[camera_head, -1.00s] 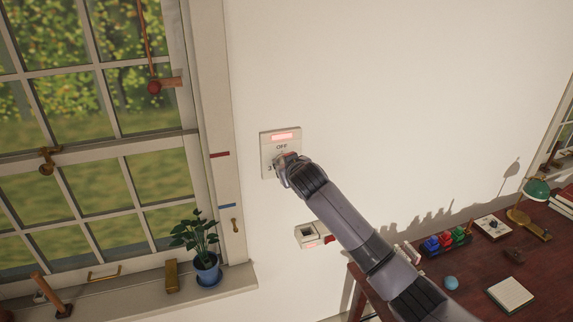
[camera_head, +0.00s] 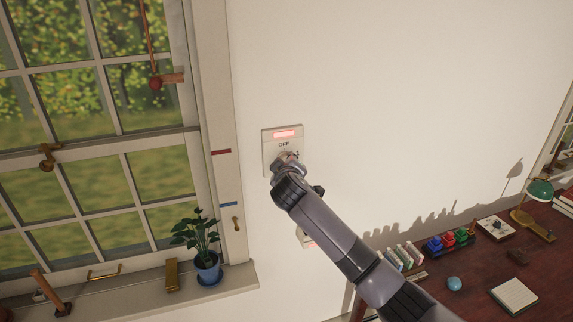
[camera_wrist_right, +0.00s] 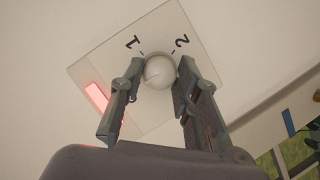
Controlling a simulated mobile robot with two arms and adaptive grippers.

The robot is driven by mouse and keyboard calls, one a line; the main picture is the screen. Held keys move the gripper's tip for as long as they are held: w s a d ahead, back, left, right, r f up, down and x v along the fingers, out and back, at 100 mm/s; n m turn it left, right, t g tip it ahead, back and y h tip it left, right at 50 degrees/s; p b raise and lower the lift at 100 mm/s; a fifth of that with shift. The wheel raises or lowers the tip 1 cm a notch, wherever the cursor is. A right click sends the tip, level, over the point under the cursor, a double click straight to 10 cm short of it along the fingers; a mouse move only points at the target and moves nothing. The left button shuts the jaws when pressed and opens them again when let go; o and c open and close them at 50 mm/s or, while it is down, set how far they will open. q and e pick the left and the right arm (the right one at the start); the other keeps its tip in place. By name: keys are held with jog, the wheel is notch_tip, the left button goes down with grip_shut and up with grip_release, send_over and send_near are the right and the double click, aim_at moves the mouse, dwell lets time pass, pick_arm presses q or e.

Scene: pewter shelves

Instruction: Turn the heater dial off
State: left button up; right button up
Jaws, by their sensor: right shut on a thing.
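The heater dial's pale plate (camera_head: 269,150) is on the white wall, right of the window. My right gripper (camera_head: 287,160) is at the plate and covers most of the dial in the head view. In the right wrist view, the round pale dial knob (camera_wrist_right: 160,71) sits between the two fingers of my right gripper (camera_wrist_right: 156,82), which is shut on it. The marks "1" and "2" and the lit red light (camera_wrist_right: 97,97) show there; "OFF" is hidden. I cannot tell where the knob points. My left gripper is out of view.
A small wall box (camera_head: 305,243) is partly hidden behind my right arm. A potted plant (camera_head: 207,262) stands on the window sill at left. A desk (camera_head: 480,275) with several small objects and a green lamp (camera_head: 540,189) is at lower right.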

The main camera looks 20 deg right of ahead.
jog(key=shift+f, duration=0.3)
jog(key=o, duration=1.2)
jog(key=shift+r, duration=0.2)
jog(key=shift+c, duration=0.2)
jog(key=v, duration=1.2)
